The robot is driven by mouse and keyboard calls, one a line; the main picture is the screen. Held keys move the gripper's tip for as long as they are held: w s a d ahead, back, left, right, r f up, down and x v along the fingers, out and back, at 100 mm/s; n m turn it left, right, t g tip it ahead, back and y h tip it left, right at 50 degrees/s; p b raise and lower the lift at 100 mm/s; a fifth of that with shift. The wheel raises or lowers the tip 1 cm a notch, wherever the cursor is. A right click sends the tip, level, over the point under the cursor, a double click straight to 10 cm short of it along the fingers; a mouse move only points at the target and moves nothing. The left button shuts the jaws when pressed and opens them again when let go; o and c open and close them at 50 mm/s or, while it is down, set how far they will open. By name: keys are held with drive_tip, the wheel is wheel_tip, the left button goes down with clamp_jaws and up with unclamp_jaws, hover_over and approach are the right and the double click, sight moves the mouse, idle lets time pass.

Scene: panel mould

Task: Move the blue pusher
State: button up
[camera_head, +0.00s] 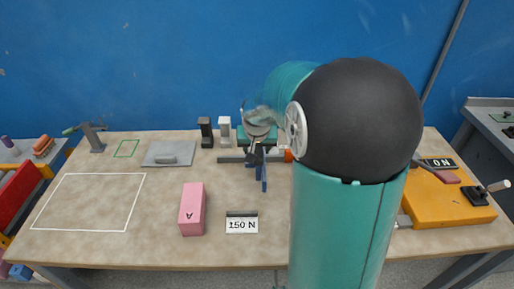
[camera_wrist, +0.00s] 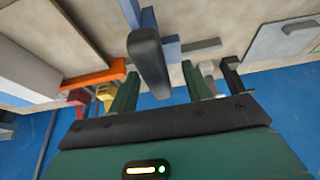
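The blue pusher (camera_head: 264,178) is at the back middle of the table, partly hidden by my gripper in the head view. In the wrist view, blue parts (camera_wrist: 150,22) show beside a dark grey, rounded upright piece (camera_wrist: 150,62), which looks like its handle. My gripper (camera_head: 256,143) points down over this spot. In the wrist view my gripper (camera_wrist: 160,72) has its two green fingers apart, with the dark piece in line with the gap. I cannot tell whether either finger touches it.
An orange bar (camera_wrist: 92,78) lies close to the gripper. Black (camera_head: 206,133) and white (camera_head: 224,132) blocks and a grey handled plate (camera_head: 168,154) stand left. A pink block (camera_head: 192,209) and 150 N sign (camera_head: 241,224) are in front. A white outline (camera_head: 137,200) encloses clear table.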

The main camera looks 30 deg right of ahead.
drive_tip(key=v, duration=1.3)
drive_tip(key=shift+s+r, duration=0.2)
drive_tip(key=shift+r, duration=0.1)
drive_tip(key=shift+a, duration=0.15)
drive_tip(key=s+a+n+t+y, duration=0.1)
drive_tip(key=s+a+n, duration=0.5)
drive_tip(key=s+a, duration=1)
drive_tip(key=shift+a+f+t+y, duration=0.2)
drive_tip(key=shift+a+t+y, duration=0.2)
drive_tip(key=shift+y, duration=0.2)
drive_tip(key=shift+s, duration=0.2)
